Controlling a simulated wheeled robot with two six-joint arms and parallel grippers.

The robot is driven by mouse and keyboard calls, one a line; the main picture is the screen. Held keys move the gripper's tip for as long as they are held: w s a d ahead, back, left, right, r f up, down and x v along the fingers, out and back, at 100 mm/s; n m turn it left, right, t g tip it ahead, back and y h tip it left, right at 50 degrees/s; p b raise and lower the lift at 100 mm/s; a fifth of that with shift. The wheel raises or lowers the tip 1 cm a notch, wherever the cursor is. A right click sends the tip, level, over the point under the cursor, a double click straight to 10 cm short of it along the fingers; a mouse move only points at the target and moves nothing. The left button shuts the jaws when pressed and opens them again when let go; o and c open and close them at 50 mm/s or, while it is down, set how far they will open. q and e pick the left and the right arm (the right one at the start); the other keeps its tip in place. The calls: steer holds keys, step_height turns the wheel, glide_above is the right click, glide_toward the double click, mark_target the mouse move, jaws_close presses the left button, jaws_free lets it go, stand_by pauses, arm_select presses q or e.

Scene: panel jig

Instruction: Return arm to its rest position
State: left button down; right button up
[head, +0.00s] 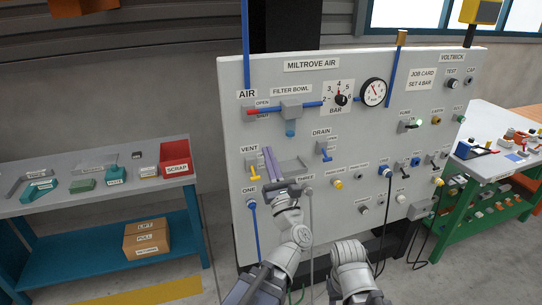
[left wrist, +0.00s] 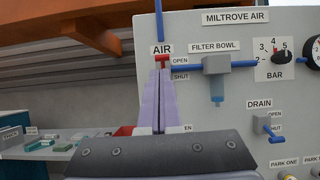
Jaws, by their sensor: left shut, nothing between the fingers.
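My left gripper (head: 268,152) is in front of the panel (head: 300,80), below the filter bowl and just right of the VENT label. Its two pale purple fingers point up and lie together with nothing between them. They also show shut in the left wrist view (left wrist: 160,74), their tips over the area just under the red air valve handle (left wrist: 163,62). I cannot tell whether the tips touch anything. My left forearm comes up from the bottom of the head view. Part of my right arm (head: 352,268) shows at the bottom; its gripper is out of view.
The panel carries a yellow vent lever (head: 254,171), a blue drain lever (head: 325,153), a gauge (head: 373,92) and several connectors with hanging cables. A grey bench (head: 60,205) with a red scrap bin (head: 176,160) stands left. A green-legged table (head: 490,165) stands right.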

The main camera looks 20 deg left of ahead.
arm_select(q)
steer(key=w+d+f+m+t+h, duration=0.1)
steer(key=w+d+f+m+h, duration=0.25)
steer(key=m+h, duration=0.35)
steer(key=w+d+f+m+h, duration=0.25)
steer(key=d+m+h, duration=0.2)
steer(key=m, duration=0.55)
steer(key=d+f+m+g+h, duration=0.3)
steer(key=f+m+g+h, duration=0.4)
steer(key=f+m, duration=0.65)
steer(key=s+a+f+m+g+y, duration=0.3)
steer(key=s+a+f+m+g, duration=0.1)
steer(key=s+f+m+g, duration=0.3)
steer(key=s+a+f+m+g+y, duration=0.2)
steer(key=s+a+f+m+g, duration=0.35)
steer(key=s, duration=0.45)
steer(key=s+d+m+g+y, duration=0.1)
steer(key=s+d+m, duration=0.2)
steer(key=s+d, duration=0.3)
steer(key=d, duration=0.5)
steer(key=shift+s+d+f+m+g, duration=0.2)
steer(key=shift+d+f+m+g, duration=0.05)
steer(key=shift+m+g, duration=0.15)
